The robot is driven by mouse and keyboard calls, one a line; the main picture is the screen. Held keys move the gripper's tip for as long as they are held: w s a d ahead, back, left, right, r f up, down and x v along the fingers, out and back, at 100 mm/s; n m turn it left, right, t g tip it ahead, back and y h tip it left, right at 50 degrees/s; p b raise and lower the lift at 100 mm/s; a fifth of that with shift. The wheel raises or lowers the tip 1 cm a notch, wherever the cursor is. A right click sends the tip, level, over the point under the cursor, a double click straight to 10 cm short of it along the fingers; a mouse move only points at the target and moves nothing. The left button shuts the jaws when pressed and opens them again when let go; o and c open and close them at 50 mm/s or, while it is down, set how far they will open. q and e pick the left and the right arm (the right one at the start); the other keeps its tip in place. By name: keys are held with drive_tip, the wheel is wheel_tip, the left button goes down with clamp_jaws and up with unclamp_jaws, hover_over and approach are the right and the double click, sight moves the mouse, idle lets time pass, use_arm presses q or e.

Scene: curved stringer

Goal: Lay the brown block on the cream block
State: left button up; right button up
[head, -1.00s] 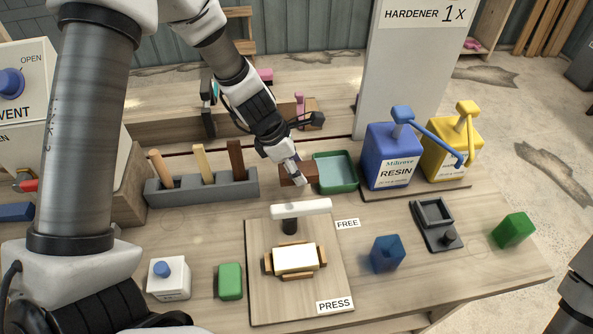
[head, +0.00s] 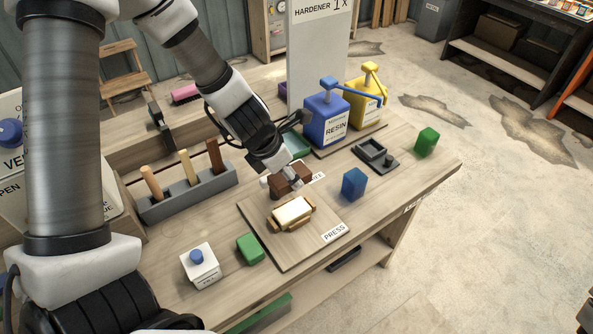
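The brown block (head: 282,187) is in my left gripper (head: 294,176), which comes down over it from the upper left. The fingers look closed on the block, though the wrist hides part of the grip. The cream block (head: 293,211) lies flat between small wooden pieces on the press board (head: 262,238). The brown block is just behind the cream block in the head view, apparently raised and not on it. It hides most of the white press bar (head: 265,181) and part of the FREE label. My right gripper is out of view.
A blue block (head: 354,184) stands right of the board and a green block (head: 249,248) left of it. A green tray (head: 297,144) and the resin pump (head: 327,120) are behind. A grey rack (head: 190,194) holds sticks.

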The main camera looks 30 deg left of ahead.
sight(295, 208)
use_arm(q)
drive_tip(key=shift+s+d, duration=0.25)
drive_tip(key=shift+s, duration=0.05)
drive_tip(key=shift+f, duration=0.1)
drive_tip(key=b+x, duration=0.2)
drive_tip(key=x, duration=0.1)
drive_tip(key=shift+s+a+f+b, duration=0.1)
drive_tip(key=shift+a+b, duration=0.2)
drive_tip(key=shift+b, duration=0.05)
wheel_tip(295, 208, down, 6)
drive_tip(key=b, duration=0.5)
drive_tip(key=shift+s+b, duration=0.1)
drive_tip(key=shift+b, duration=0.3)
drive_tip(key=shift+f+b, duration=0.15)
drive_tip(key=shift+b, duration=0.25)
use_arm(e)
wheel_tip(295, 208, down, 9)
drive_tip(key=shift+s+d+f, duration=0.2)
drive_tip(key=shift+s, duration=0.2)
use_arm(q)
drive_tip(key=shift+s+f+b, duration=0.1)
drive_tip(key=shift+f+b, duration=0.25)
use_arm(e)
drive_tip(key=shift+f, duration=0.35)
use_arm(q)
drive_tip(key=o, duration=1.6)
drive_tip(key=shift+r, duration=0.1)
